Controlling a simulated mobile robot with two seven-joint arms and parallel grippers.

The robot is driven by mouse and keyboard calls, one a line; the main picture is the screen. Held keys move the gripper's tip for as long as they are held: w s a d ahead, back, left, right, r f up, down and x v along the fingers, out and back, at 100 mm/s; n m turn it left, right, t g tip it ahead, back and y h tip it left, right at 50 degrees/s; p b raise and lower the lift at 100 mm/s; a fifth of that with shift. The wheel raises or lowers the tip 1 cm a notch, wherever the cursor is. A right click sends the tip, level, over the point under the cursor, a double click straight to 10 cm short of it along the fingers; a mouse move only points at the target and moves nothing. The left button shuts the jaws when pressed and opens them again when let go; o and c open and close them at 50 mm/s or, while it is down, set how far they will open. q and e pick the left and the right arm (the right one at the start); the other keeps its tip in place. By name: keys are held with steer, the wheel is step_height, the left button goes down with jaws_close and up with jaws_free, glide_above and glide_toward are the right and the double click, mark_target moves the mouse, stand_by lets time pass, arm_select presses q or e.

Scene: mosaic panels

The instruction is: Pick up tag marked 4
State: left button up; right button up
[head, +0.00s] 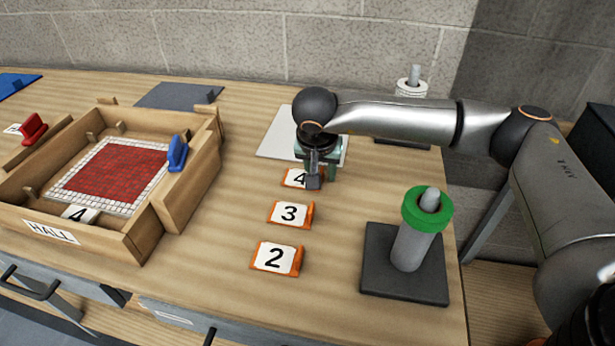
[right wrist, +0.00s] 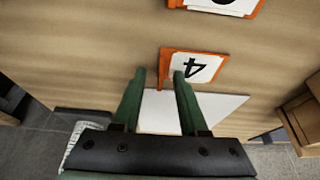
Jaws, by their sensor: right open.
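The tag marked 4 (head: 295,177), a white card with an orange edge, lies on the wooden table, partly hidden by my right gripper in the head view. My right gripper (head: 315,182) is over the tag's right end, pointing down. In the right wrist view, the open fingers (right wrist: 159,73) stand apart near the orange tab end of the tag (right wrist: 200,68). One finger overlaps the card in the picture; I cannot tell whether it touches. My left gripper is not in view.
Tags marked 3 (head: 289,214) and 2 (head: 275,257) lie nearer. A post with a green ring (head: 411,213) stands right. A white sheet (head: 275,140) lies behind.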

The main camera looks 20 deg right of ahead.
jaws_close()
stand_by(0.3)
stand_by(0.3)
